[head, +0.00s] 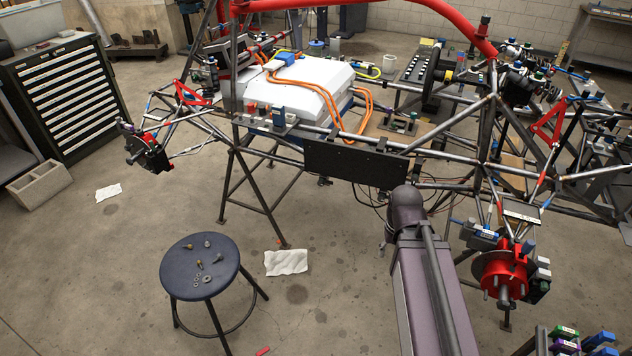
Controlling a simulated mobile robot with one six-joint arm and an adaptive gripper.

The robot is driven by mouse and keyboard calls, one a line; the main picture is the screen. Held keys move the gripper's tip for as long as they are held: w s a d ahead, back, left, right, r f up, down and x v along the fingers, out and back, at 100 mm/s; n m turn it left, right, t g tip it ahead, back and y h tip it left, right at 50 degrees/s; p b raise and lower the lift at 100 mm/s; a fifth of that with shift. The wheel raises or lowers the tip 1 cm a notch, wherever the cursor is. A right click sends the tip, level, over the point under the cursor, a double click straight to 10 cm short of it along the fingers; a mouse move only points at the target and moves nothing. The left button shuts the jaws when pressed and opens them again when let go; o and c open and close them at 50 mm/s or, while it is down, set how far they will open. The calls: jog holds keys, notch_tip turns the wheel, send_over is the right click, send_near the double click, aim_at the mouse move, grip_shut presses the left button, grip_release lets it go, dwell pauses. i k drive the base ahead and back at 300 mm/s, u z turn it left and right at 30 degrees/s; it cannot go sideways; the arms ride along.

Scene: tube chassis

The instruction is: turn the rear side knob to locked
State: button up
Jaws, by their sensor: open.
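I cannot pick out the rear side knob or its setting for certain; parts are too small here. A black panel (345,165) hangs on the near side of the tube chassis (322,135), with small marks on its face. My purple-grey arm link rises from the bottom edge to just below the panel's right end. It covers part of the chassis behind it. My gripper does not show in the head view.
A round blue stool (200,268) with small loose hardware stands at front left. A red hub (503,278) sticks out at right. Colored blocks (575,340) fill the bottom right corner. A drawer cabinet (70,95) stands at left. The floor around the stool is mostly clear.

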aim_at(321, 180)
jog(key=i, duration=0.9)
jog(key=z, duration=0.05)
